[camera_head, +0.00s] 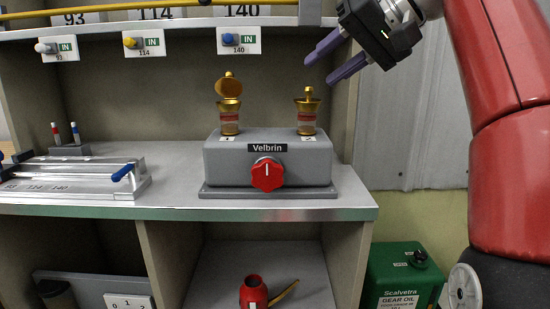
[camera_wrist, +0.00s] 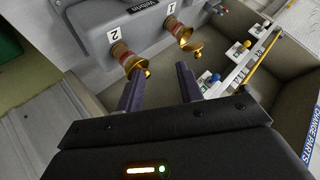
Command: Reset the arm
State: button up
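My gripper (camera_head: 319,71) is at the upper right of the head view, in front of the shelf's right side. Its two purple fingers are apart with nothing between them; the wrist view also shows the gap between the fingertips (camera_wrist: 160,70). My red arm comes in from the right edge. The grey Velbrin unit (camera_head: 225,160) stands on the shelf below and left of the gripper, apart from it. It has a red knob (camera_head: 267,174) and two brass-topped cups. The left cup's lid (camera_head: 229,87) is raised open. The right cup (camera_head: 306,112) has a smaller brass top.
A metal fixture with a blue handle (camera_head: 122,173) lies at left. A red oil can (camera_head: 253,292) sits below; a green gear oil container (camera_head: 402,275) stands at lower right.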

jog(key=s+d+f+h, duration=0.2)
jog(key=s+f, duration=0.4)
jog(key=f, duration=0.7)
jog(key=s+d+f+m+h, duration=0.1)
jog(key=s+f, duration=0.5)
jog(key=f, duration=0.8)
jog(key=s+d+f+m+h, duration=0.1)
jog(key=s+d+f+h, duration=0.2)
jog(key=f, duration=1.1)
jog(key=s+h, duration=0.2)
jog(key=s, duration=0.2)
jog(key=shift+d+f+h, duration=0.15)
jog(key=shift+d+h, duration=0.15)
jog(key=shift+d, duration=0.05)
